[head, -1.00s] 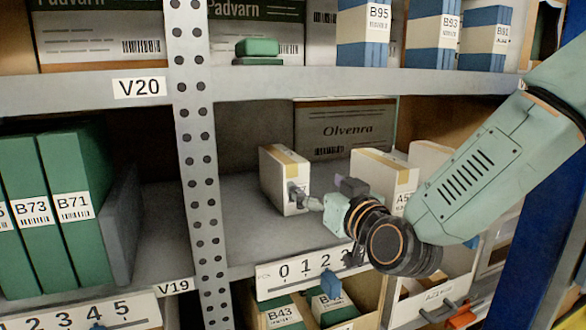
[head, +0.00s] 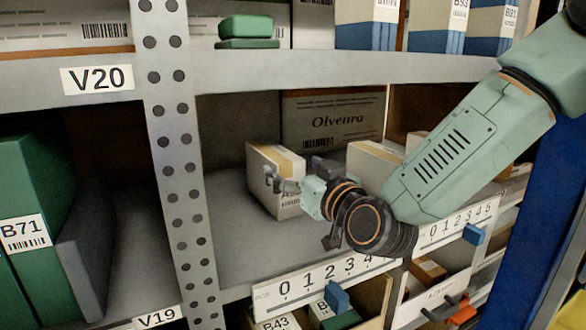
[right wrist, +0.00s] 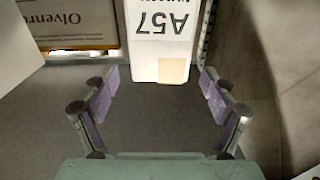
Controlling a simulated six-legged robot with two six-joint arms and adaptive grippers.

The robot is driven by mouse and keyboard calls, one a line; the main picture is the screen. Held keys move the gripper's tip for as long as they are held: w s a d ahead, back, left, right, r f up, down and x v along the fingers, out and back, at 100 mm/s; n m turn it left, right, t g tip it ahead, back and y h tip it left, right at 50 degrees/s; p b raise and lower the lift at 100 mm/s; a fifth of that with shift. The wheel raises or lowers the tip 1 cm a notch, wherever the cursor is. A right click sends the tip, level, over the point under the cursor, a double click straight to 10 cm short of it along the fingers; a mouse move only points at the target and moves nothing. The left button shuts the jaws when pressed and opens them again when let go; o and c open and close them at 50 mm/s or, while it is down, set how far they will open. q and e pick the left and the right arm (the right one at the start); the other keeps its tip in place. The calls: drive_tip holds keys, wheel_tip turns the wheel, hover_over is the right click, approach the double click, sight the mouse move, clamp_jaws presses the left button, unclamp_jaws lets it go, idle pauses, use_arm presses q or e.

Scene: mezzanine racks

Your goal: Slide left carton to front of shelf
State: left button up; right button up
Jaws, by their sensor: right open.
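The left carton (head: 261,180), white with a tan strip along its top, stands upright on the middle shelf (head: 235,230), back from the front edge. My right gripper (head: 295,173) is at its front end, open, with one finger by the left of the front face and the other to its right. In the right wrist view the carton (right wrist: 163,35) shows its A57 label upside down. Its near end lies between the open fingertips (right wrist: 157,82), with gaps at both sides, the right one narrower. My left gripper is in neither view.
Another white carton (head: 368,160) stands to the right, partly behind my right arm. A grey Olvenra carton (head: 335,115) is at the back. A perforated upright (head: 175,150) bounds the bay at left. The shelf in front of the left carton is bare.

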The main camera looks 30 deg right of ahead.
sight(276, 153)
drive_tip(key=shift+s+a+r, duration=0.15)
drive_tip(key=shift+s, duration=0.2)
drive_tip(key=w, duration=0.4)
drive_tip(key=w+f, duration=0.1)
drive_tip(key=w, duration=0.1)
drive_tip(key=shift+d, duration=0.4)
drive_tip(key=shift+w+a+r, duration=0.35)
drive_tip(key=shift+w+r, duration=0.1)
drive_tip(key=shift+w, duration=0.25)
drive_tip(key=shift+w+d+f+p, duration=0.15)
drive_tip(key=shift+w+d+f, duration=0.1)
drive_tip(key=shift+w, duration=0.25)
drive_tip(key=shift+w+d+f+p, duration=0.1)
drive_tip(key=shift+w+f+p, duration=0.1)
drive_tip(key=shift+w, duration=0.3)
drive_tip(key=shift+s+a+r, duration=0.25)
drive_tip(key=shift+s+r, duration=0.1)
drive_tip(key=shift+s, duration=0.2)
drive_tip(key=c, duration=0.3)
drive_tip(key=shift+c, duration=0.7)
drive_tip(key=shift+w+d+f, duration=0.1)
drive_tip(key=shift+w+f, duration=0.15)
drive_tip(key=shift+w, duration=0.05)
drive_tip(key=c, duration=0.5)
drive_tip(key=shift+s, duration=0.15)
drive_tip(key=c, duration=0.6)
